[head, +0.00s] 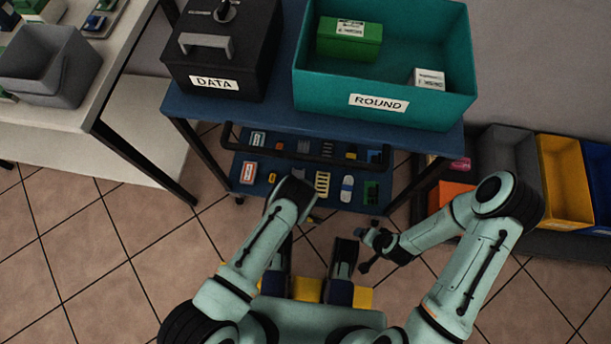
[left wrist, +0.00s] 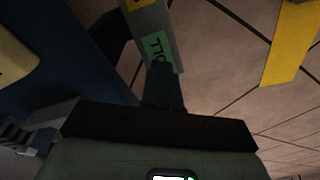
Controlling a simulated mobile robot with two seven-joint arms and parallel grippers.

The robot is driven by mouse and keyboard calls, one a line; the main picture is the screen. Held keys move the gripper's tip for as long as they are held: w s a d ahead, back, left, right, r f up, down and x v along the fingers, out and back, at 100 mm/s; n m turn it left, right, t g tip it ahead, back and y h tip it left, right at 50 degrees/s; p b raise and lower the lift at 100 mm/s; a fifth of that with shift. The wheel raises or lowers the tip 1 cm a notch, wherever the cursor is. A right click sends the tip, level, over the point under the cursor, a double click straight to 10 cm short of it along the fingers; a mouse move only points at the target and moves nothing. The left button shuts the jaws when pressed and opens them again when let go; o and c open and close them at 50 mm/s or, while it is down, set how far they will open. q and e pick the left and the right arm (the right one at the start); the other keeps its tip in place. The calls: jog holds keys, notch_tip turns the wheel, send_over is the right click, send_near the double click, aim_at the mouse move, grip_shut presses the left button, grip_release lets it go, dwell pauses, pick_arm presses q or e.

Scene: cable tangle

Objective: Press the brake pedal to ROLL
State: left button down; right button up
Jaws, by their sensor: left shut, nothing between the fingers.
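The brake pedal (left wrist: 147,22) shows in the left wrist view as a grey bar with a yellow label and a green label ending in "OLL" (left wrist: 158,48). My left gripper (left wrist: 163,68) is shut and empty, its dark fingertips over the lower part of the green label. I cannot tell whether they touch the pedal. In the head view my left wrist hides the left fingers and most of the pedal area at the cart's near edge. My right gripper (head: 364,250) hangs to the right with its dark fingers apart, empty.
The blue cart (head: 280,118) carries a black DATA box (head: 215,60) and a teal ROUND bin (head: 330,100). Its lower shelf (head: 262,187) holds several small items. A white table (head: 85,98) stands left, coloured bins (head: 562,185) right. Tiled floor (head: 90,240) is open at the left.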

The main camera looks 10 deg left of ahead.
pick_arm(q)
jog(key=shift+f+b, duration=0.9)
jog(key=shift+f, duration=0.35)
dwell(0.9)
jog(key=shift+r+p, duration=2.45)
jog(key=shift+r, duration=1.1)
